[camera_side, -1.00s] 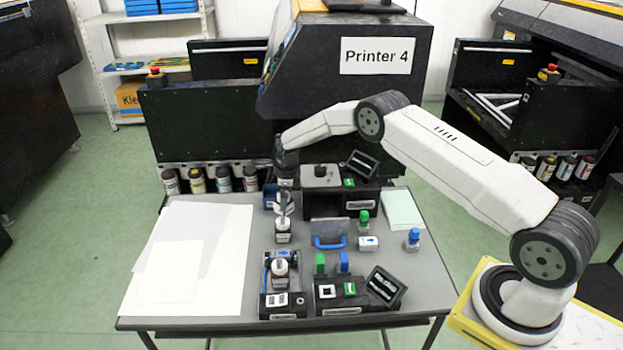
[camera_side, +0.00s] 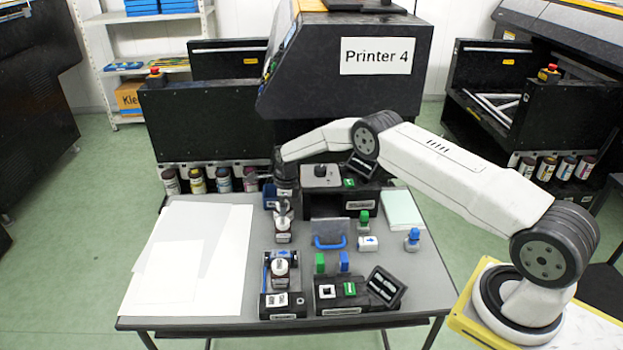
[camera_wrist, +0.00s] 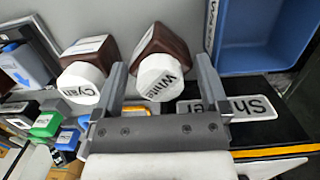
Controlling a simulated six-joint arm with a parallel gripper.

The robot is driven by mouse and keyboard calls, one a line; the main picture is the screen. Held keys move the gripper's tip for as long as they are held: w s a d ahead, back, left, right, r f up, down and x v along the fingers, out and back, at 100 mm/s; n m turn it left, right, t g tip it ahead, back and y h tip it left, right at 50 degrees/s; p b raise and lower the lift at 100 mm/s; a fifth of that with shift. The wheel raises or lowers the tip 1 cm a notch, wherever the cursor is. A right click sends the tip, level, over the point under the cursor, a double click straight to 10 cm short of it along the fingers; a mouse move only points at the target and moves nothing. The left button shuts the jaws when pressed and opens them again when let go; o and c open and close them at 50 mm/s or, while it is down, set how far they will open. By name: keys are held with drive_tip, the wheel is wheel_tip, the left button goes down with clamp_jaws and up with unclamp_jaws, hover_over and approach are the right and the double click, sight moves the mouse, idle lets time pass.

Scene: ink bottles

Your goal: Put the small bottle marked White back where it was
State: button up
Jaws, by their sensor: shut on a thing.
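The small bottle marked White (camera_wrist: 161,78) has a brown body and a white cap. In the wrist view it sits between the two fingers of my gripper (camera_wrist: 163,88), which is shut on it. A similar bottle marked Cyan (camera_wrist: 83,82) stands just outside the left finger. In the side view my gripper (camera_side: 284,208) points down over the left-middle of the table, right behind a dark bottle with a pale label (camera_side: 283,238). The White bottle is mostly hidden there, and I cannot tell whether its base touches the table.
A blue bin (camera_wrist: 245,45) is close on the right in the wrist view, near a dark block with a partly covered label (camera_wrist: 255,107). In the side view, another bottle (camera_side: 281,269) stands nearer the front.

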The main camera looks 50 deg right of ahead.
drive_tip(key=shift+f, duration=0.15)
drive_tip(key=o, duration=1.2)
drive_tip(key=shift+c, duration=0.2)
wheel_tip(320, 180, up, 12)
drive_tip(key=s+d, duration=0.1)
